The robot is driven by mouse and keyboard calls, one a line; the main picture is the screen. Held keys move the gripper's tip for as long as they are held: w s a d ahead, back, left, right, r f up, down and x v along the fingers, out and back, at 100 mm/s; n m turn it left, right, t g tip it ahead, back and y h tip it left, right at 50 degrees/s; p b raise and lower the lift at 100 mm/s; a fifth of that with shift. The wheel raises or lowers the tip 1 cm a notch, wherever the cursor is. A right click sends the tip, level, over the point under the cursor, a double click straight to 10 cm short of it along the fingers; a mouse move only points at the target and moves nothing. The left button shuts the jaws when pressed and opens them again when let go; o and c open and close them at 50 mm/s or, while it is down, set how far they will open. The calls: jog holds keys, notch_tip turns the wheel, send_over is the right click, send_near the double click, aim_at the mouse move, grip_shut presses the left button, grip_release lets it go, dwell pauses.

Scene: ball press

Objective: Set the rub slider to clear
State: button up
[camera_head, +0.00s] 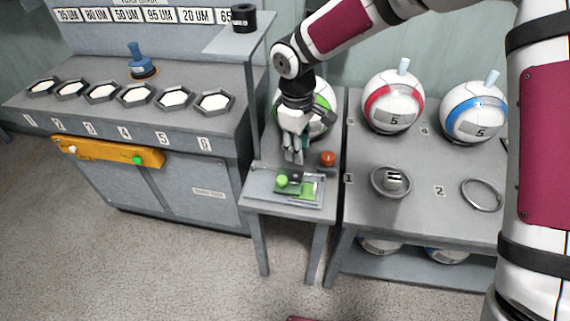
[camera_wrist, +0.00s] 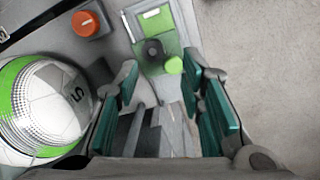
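A small grey stand (camera_head: 258,204) carries a flat device with a pale green panel (camera_head: 309,190). On the device are a bright green knob (camera_head: 281,181) and a dark knob (camera_head: 295,177). The wrist view also shows the green knob (camera_wrist: 174,65) and the dark knob (camera_wrist: 152,50) beyond my fingertips. I cannot read any "rub" or "clear" marking, so I cannot tell which part is the slider. My gripper (camera_head: 295,158) points down just above the device. In the wrist view my gripper (camera_wrist: 160,88) has its teal fingers apart with nothing held between them.
An orange-red knob (camera_head: 327,157) sits on the stand, right of my gripper. A green-and-white ball (camera_head: 322,108) stands close behind my gripper. A numbered counter (camera_head: 60,105) is at left. The right table (camera_head: 350,215) holds a red-banded ball (camera_head: 393,101) and a blue-banded ball (camera_head: 473,112).

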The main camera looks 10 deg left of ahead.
jog(key=n, duration=0.1)
send_over(281, 178)
jog(key=shift+g+y, duration=0.3)
jog(key=shift+y, duration=0.1)
notch_tip(281, 178, down, 6)
jog(key=shift+d+r, duration=0.1)
jog(key=shift+r, duration=0.15)
notch_tip(281, 178, down, 7)
jog(key=shift+f, duration=0.15)
grip_shut()
